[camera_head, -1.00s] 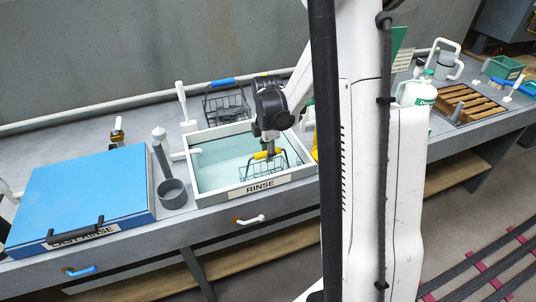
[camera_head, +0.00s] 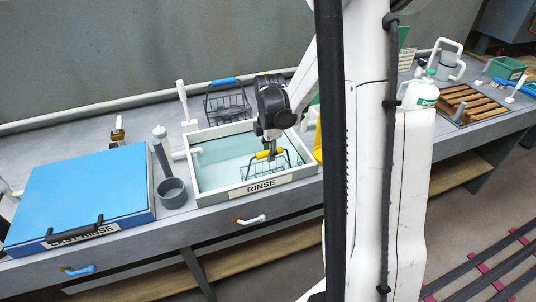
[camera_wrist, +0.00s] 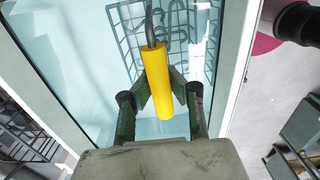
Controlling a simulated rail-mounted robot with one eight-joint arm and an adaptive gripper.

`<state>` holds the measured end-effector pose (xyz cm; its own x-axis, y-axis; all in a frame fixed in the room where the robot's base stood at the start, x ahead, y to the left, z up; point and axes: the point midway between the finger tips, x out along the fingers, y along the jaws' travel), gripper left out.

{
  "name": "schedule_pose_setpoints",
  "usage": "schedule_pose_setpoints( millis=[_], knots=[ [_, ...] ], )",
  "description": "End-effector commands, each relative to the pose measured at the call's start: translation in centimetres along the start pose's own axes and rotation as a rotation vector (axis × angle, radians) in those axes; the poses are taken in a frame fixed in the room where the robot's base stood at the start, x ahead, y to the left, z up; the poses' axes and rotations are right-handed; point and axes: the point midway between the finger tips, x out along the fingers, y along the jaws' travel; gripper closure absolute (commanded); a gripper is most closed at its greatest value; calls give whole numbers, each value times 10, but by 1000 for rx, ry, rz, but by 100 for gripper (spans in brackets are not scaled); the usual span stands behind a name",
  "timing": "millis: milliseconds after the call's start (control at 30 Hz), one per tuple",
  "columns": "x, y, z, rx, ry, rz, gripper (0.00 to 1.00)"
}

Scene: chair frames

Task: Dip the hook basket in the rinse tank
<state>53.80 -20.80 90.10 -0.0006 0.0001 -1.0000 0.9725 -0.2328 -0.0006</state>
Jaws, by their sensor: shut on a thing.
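The rinse tank (camera_head: 207,183) is a white-rimmed open tank of pale blue water with a "RINSE" label on its front. The hook basket (camera_head: 256,171) is a wire basket with a yellow grip, inside the tank toward its right side. Its lower part looks to be in the water. My gripper (camera_head: 270,151) is over the tank and shut on the yellow grip. In the wrist view, my gripper (camera_wrist: 160,100) has its two fingers around the yellow grip (camera_wrist: 156,82), and the basket wires (camera_wrist: 190,35) show below. How deep the basket sits is hard to tell.
A second wire basket with a blue grip (camera_head: 228,103) stands behind the tank. A blue-lidded tank (camera_head: 80,185) labelled "LAST RINSE" and a grey cup (camera_head: 172,192) are to the left. A white bottle (camera_head: 420,92) and a wooden rack (camera_head: 472,103) are to the right.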

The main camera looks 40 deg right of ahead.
Motion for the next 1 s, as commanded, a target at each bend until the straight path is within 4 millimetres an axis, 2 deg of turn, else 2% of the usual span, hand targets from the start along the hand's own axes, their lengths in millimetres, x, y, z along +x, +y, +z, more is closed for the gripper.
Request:
schedule_pose_setpoints(
  millis=[567,1000],
  knots=[
    [0,0,-10,-1,0,0,100],
    [0,0,-4,1,0,0,100]
  ],
)
